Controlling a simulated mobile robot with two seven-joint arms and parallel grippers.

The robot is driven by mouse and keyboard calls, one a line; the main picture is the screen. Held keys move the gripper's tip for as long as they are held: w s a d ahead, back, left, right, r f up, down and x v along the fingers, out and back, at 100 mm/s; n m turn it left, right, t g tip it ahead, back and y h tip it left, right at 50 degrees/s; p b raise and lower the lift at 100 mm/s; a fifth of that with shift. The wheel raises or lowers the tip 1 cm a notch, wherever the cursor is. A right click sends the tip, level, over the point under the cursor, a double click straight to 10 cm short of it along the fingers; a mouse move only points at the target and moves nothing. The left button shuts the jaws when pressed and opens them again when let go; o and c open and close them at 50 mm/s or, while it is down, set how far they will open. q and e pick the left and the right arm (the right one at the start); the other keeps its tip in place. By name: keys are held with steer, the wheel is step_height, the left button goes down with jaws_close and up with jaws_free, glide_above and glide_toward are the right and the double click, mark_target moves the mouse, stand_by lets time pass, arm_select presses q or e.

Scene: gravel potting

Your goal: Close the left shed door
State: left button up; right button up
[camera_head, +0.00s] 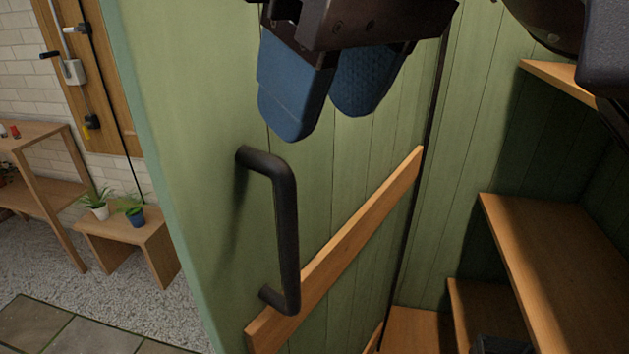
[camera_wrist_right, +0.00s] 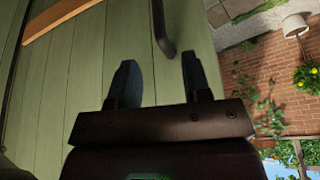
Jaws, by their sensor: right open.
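The green shed door (camera_head: 330,190) stands open toward me, with vertical planks and a diagonal wooden brace (camera_head: 345,245). A black D-shaped handle (camera_head: 285,220) is fixed to it. My right gripper (camera_head: 323,118), with blue finger pads, is open and empty just above the handle in the head view. In the right wrist view the door (camera_wrist_right: 70,80) fills the left side, and the handle (camera_wrist_right: 162,30) shows beyond the gap between the open fingers (camera_wrist_right: 160,78), not touching them. My left gripper is not in view.
Wooden shelves (camera_head: 560,260) stand inside the green shed at right. At far left, two small potted plants (camera_head: 136,216) sit on a low wooden stand (camera_head: 150,237). Gravel (camera_head: 60,260) and paving tiles (camera_head: 40,325) cover the ground left of the door.

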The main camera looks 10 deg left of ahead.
mark_target(291, 188)
steer(key=x, duration=1)
steer(key=shift+w+a+f+b, duration=0.1)
steer(key=shift+f+b, duration=0.25)
steer(key=shift+b, duration=0.05)
jaws_close()
